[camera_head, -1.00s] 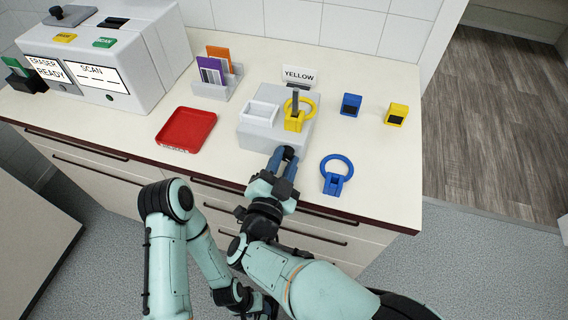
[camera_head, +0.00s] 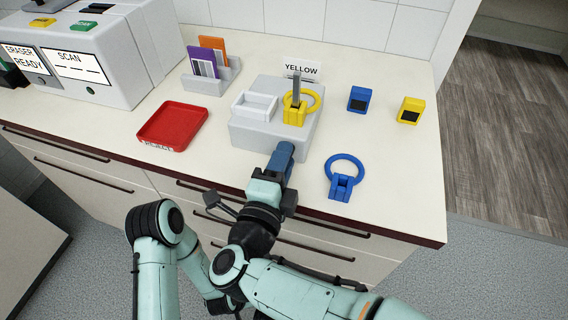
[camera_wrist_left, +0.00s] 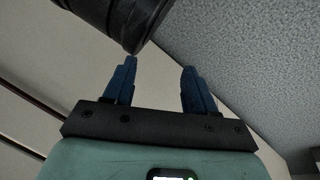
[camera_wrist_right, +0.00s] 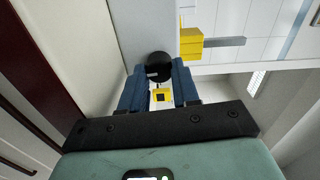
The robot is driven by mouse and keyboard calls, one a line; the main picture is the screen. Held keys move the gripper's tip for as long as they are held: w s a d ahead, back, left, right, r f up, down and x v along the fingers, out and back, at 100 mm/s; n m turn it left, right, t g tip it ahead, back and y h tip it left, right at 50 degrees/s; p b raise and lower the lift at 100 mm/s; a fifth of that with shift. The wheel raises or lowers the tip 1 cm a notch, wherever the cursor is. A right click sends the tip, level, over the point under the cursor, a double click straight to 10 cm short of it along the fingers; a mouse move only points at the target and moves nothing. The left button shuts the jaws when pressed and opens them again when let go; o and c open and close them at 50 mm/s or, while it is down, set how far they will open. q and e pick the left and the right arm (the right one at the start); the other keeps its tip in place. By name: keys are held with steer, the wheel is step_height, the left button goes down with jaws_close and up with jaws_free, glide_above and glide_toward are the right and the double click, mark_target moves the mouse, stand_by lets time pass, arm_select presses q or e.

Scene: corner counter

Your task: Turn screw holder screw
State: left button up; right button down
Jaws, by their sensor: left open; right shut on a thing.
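The grey screw holder block (camera_head: 250,134) stands near the counter's front edge. A yellow ring-handled piece (camera_head: 294,115) sits on its right part, with a grey bar (camera_head: 297,90) standing up from it. My right gripper (camera_head: 287,150) is at the block's front side. In the right wrist view its blue fingers (camera_wrist_right: 159,75) are shut on a round black screw knob (camera_wrist_right: 158,60). The fingers hide the knob in the head view. My left gripper (camera_wrist_left: 156,75) is open and empty, low in front of the cabinets.
A blue ring-handled piece (camera_head: 342,178) lies right of my right gripper. A blue block (camera_head: 357,99) and a yellow block (camera_head: 411,110) stand behind it. A red tray (camera_head: 172,125), a card rack (camera_head: 211,78) and a grey machine (camera_head: 125,60) are to the left.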

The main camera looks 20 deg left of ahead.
arm_select(q)
steer(key=shift+s+a+f+g+b, duration=0.15)
steer(key=shift+s+f+g+b, duration=0.3)
steer(key=shift+s+f, duration=0.75)
arm_select(e)
steer(key=shift+m, duration=0.6)
arm_select(q)
steer(key=shift+s+r, duration=0.1)
arm_select(e)
steer(key=c, duration=0.8)
jaws_free()
arm_select(q)
steer(key=shift+t, duration=0.55)
steer(key=w+r, duration=0.1)
steer(key=w+r+p, duration=0.1)
steer(key=w+r, duration=0.1)
steer(key=shift+w+d+r+p, duration=0.15)
steer(key=shift+w+d+p, duration=0.15)
steer(key=shift+p, duration=0.1)
arm_select(e)
steer(key=s, duration=1.3)
steer(key=shift+s+a, duration=0.2)
steer(key=shift+a, duration=0.05)
arm_select(q)
steer(key=shift+s, duration=0.1)
